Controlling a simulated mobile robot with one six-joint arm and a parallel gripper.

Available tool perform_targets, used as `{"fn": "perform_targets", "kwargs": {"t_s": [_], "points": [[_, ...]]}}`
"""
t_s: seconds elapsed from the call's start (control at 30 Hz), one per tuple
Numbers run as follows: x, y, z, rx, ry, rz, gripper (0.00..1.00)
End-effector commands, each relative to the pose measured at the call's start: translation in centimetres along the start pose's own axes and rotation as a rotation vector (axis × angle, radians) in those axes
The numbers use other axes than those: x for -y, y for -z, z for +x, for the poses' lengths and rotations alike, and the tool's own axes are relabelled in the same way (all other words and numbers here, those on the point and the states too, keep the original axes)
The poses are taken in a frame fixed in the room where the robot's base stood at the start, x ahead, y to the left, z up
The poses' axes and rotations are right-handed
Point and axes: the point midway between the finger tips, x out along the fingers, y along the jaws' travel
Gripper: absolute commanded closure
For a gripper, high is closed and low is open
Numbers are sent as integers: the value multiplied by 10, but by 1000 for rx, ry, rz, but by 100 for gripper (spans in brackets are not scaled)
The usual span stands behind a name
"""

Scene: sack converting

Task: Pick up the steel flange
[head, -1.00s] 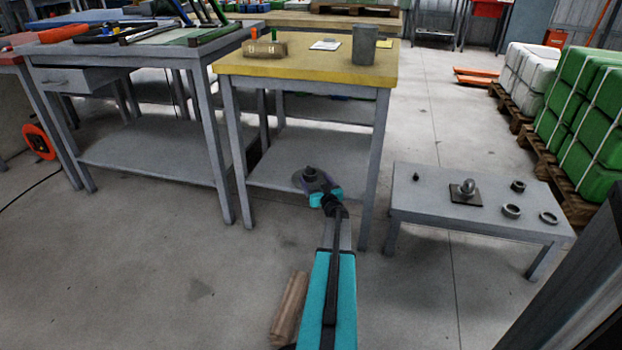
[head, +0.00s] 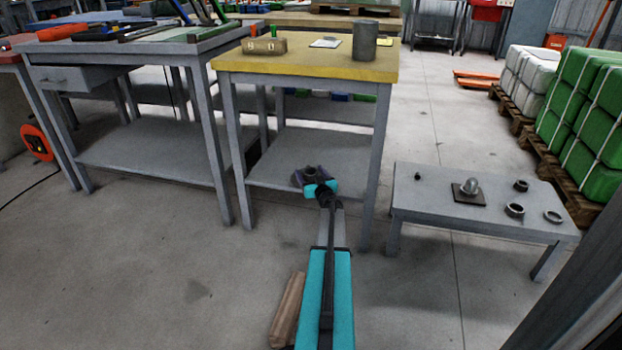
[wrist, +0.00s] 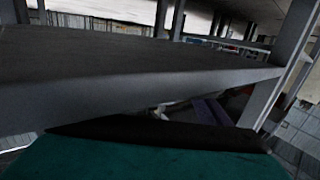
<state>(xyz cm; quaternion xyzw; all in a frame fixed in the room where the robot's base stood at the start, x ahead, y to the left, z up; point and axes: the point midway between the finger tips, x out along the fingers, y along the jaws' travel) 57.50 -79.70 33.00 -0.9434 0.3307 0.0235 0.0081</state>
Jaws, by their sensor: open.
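A dark grey round piece with a raised hub, which looks like the steel flange (head: 297,180), sits at the lower shelf (head: 283,157) of the yellow-topped table in the head view. The piece itself is not clear there.
The yellow tabletop (head: 300,66) overhangs the shelf, with table legs (head: 372,165) either side. A low grey table (head: 430,205) at right holds several metal parts, including rings (head: 553,217). A wooden piece (head: 287,310) lies beside my arm. Floor between the tables is clear.

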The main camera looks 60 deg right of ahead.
Motion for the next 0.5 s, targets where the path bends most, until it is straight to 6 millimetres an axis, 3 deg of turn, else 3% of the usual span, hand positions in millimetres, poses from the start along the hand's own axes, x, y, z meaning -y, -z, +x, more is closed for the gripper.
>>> {"fn": "perform_targets", "kwargs": {"t_s": [0.33, 0.5], "points": [[0, 0, 0, 0, 0, 0, 29], [0, 0, 0, 0, 0, 0, 58]]}}
